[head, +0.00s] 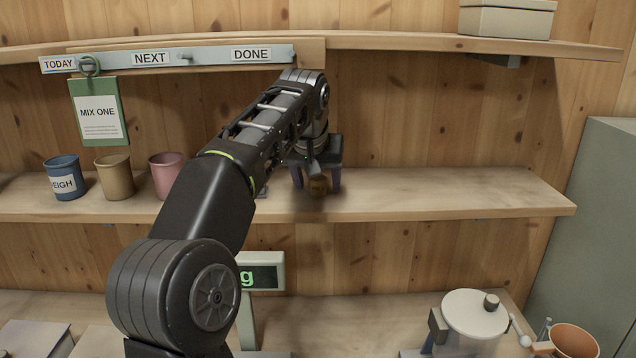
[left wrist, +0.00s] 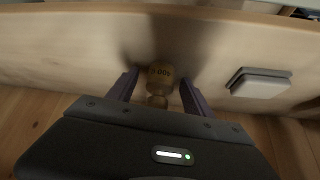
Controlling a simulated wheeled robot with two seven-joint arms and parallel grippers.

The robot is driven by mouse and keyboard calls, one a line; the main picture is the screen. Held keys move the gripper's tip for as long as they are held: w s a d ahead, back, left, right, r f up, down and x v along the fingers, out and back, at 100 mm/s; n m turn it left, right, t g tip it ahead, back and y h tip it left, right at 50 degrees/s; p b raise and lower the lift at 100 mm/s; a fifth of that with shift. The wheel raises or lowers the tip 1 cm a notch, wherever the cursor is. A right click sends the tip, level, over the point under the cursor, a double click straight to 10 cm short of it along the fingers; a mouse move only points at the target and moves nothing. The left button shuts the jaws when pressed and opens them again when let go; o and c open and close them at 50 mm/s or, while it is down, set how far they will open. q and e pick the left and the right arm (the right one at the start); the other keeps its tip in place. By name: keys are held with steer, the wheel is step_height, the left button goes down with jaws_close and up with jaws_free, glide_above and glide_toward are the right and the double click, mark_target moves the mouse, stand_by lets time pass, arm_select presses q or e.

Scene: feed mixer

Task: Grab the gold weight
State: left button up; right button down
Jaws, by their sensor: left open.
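The gold weight (head: 318,186) stands on the middle shelf, partly hidden by my left gripper in the head view. In the left wrist view the gold weight (left wrist: 160,77) shows a knob and faint markings that look like "100". My left gripper (head: 316,184) is at the shelf with one purple finger on each side of the weight. In the left wrist view the left gripper (left wrist: 158,90) is open, with a gap between each finger and the weight. My right gripper is not in view.
A small grey block (left wrist: 260,84) lies on the shelf beside the gripper. Blue (head: 64,178), tan (head: 114,177) and pink (head: 166,175) cups stand left on the middle shelf (head: 450,195). The shelf's right part is clear. A scale display (head: 262,277) and a lidded jar (head: 475,318) are below.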

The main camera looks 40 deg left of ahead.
arm_select(q)
steer(key=shift+s, duration=0.1)
jaws_close()
stand_by(0.6)
steer(key=shift+r, duration=0.1)
